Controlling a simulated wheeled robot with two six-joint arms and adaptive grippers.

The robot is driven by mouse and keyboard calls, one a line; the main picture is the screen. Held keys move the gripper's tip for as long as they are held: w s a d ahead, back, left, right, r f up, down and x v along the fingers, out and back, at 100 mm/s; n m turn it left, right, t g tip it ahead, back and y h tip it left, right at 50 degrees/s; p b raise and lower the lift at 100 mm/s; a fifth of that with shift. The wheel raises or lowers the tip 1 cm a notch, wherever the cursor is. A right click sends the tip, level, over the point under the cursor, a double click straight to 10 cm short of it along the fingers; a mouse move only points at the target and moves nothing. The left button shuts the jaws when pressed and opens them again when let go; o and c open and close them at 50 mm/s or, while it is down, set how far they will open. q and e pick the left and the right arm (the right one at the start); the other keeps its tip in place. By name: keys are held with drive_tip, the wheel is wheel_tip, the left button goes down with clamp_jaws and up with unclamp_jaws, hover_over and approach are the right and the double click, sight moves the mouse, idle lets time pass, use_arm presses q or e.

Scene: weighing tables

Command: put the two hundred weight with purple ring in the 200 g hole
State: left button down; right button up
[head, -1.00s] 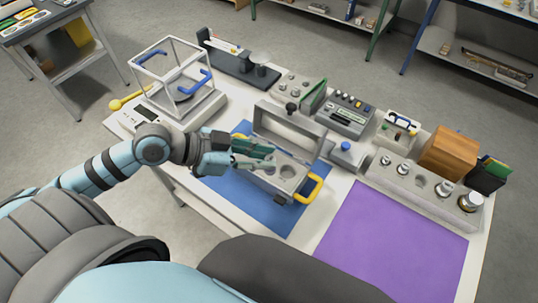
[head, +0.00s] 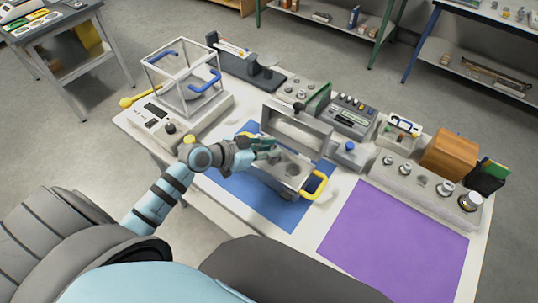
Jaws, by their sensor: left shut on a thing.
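My left gripper (head: 268,149) reaches in from the left over the open grey case (head: 294,190) on the blue mat. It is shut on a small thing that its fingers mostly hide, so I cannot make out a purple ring. The case has round holes in its top, a raised lid (head: 309,134) and a yellow handle (head: 316,186). The fingers are above the left part of this top; I cannot tell whether they touch it. No hole label is legible. My right gripper is not in view.
A grey block (head: 407,187) at the right holds several metal weights. A caged balance (head: 198,113) stands behind my left arm. A purple mat (head: 393,235) is bare. A blue-knobbed box (head: 350,158) and a wooden box (head: 449,152) stand at the back right.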

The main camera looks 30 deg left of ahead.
use_arm(q)
wheel_tip(320, 180, down, 2)
drive_tip(key=shift+f, duration=0.1)
drive_tip(key=shift+w+f, duration=0.15)
drive_tip(key=shift+f, duration=0.05)
drive_tip(key=c, duration=1.4)
unclamp_jaws()
drive_tip(key=shift+c, duration=0.2)
